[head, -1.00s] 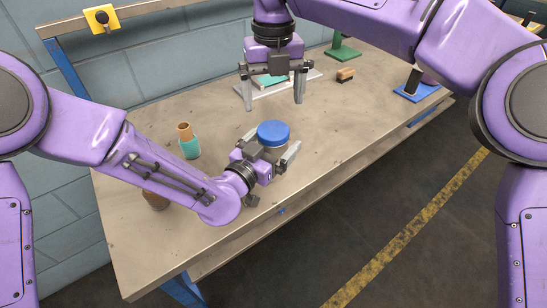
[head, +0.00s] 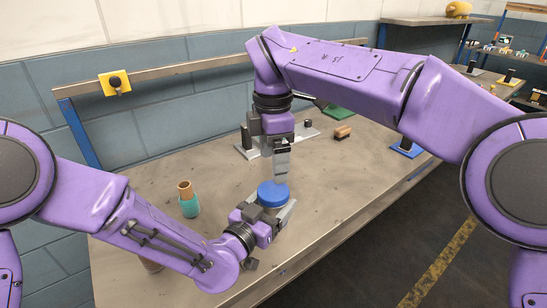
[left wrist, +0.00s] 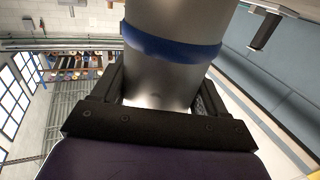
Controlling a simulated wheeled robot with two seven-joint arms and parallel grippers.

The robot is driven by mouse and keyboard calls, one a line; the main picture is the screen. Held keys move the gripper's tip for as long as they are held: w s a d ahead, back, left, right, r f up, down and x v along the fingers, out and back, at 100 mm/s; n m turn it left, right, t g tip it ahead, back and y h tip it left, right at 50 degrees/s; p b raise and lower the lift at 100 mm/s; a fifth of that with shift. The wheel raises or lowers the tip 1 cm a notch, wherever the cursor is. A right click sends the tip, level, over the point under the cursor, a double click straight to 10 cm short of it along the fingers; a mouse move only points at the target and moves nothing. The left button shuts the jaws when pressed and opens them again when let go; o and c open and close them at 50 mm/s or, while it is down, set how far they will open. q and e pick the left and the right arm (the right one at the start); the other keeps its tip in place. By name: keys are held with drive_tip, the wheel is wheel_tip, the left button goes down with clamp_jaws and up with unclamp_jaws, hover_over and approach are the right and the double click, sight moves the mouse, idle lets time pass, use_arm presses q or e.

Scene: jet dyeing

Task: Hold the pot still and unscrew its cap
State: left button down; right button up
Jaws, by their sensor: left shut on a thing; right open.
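The pot has a round blue cap (head: 272,193) and stands on the bench in the head view. My left gripper (head: 268,214) is shut around its body from the near left. My right gripper (head: 281,179) is open and points straight down, directly over the cap. It is seen edge-on, with its near finger at the cap's far edge. I cannot tell if it touches the cap.
A teal-wrapped brown tube (head: 188,202) stands on the bench (head: 345,185) left of the pot. A brown block (head: 342,132) and a blue stand (head: 406,148) are farther back right. The bench right of the pot is clear.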

sight(274, 190)
drive_tip(key=m, duration=0.4)
drive_tip(key=shift+m, duration=0.4)
drive_tip(key=shift+f, duration=0.2)
wheel_tip(274, 190, down, 8)
drive_tip(key=shift+r, duration=0.25)
